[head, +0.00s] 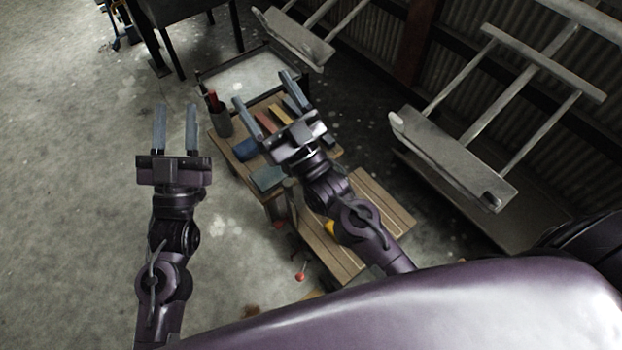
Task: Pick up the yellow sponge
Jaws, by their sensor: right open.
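A small yellow-orange block (279,115) lies on the upper wooden table (222,150), seen between the fingers of my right gripper. A brighter yellow thing (330,228) shows lower down beside my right forearm, which partly hides it. I cannot tell for certain which is the sponge. My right gripper (262,87) is open over the table, with its fingers spread wide and nothing between them that I can see held. My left gripper (176,106) is open and empty over the bare floor left of the table.
A dark cup with red-handled contents (221,118) stands at the table's left corner, near a blue item (245,149). A pale-topped tray or table (243,78) is behind. Metal racks (455,155) stand at the right. The floor at left is clear.

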